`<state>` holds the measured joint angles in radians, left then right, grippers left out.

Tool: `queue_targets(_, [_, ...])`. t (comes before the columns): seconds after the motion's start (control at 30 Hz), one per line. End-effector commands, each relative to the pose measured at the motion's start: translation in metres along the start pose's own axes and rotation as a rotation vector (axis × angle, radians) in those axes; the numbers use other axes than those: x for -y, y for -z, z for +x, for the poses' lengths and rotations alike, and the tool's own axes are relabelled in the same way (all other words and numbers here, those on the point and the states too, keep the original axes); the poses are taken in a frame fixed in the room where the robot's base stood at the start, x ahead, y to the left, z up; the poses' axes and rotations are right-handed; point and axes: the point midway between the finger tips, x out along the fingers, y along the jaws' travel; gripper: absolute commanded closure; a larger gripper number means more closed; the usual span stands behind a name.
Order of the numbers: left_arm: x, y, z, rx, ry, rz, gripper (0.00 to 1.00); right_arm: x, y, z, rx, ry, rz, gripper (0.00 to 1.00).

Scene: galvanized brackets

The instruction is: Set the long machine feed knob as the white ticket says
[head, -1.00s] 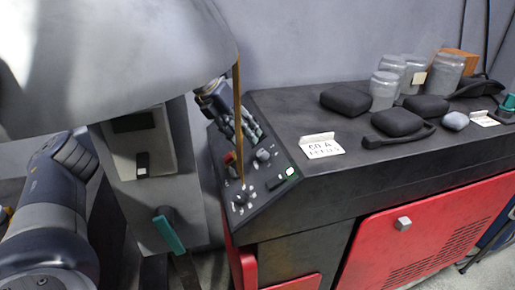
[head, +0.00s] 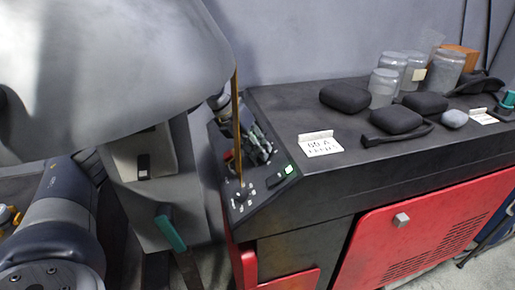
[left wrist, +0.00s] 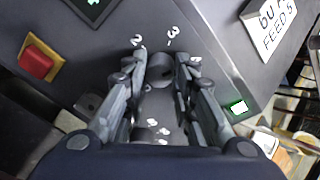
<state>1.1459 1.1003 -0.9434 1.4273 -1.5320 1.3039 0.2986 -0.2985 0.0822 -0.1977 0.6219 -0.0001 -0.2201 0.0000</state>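The white ticket (head: 320,147) stands on the machine's black top; it also shows in the left wrist view (left wrist: 273,27), where it seems to read "60 A" and "FEED 5". My left gripper (head: 264,151) is at the sloped control panel. In the left wrist view its fingertips (left wrist: 161,68) sit on both sides of a round grey knob (left wrist: 160,72), close against it. The digits 2 and 3 show on the panel above that knob; the fingers hide part of its scale. My right gripper is not in view.
A red button on a yellow base (left wrist: 37,62) lies left of the fingers, a green-lit button (left wrist: 238,107) right. A lower dial (head: 242,197) sits nearer the panel's front edge. Jars (head: 383,86) and black pouches (head: 345,97) stand on the top beyond the ticket.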

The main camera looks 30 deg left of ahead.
Motion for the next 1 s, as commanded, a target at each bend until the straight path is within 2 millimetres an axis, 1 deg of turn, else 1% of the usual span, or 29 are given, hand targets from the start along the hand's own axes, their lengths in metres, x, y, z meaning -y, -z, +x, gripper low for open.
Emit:
queue_targets(0.13, [0.0, 0.0, 0.0, 0.0, 0.0, 0.0, 0.99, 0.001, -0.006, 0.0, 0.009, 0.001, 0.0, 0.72])
queue_targets(0.3, [-0.001, 0.0, 0.0, 0.001, -0.002, 0.016, 0.99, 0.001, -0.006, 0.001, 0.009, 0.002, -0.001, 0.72])
queue_targets(0.47, [-0.001, 0.001, 0.001, 0.005, -0.008, 0.073, 0.99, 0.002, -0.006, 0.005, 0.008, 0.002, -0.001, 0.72])
queue_targets(0.67, [-0.001, 0.001, 0.002, 0.016, -0.023, 0.207, 0.99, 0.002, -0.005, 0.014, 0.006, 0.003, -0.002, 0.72])
queue_targets(1.0, [-0.002, 0.001, 0.002, 0.039, -0.056, 0.524, 0.99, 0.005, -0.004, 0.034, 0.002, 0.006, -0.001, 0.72])
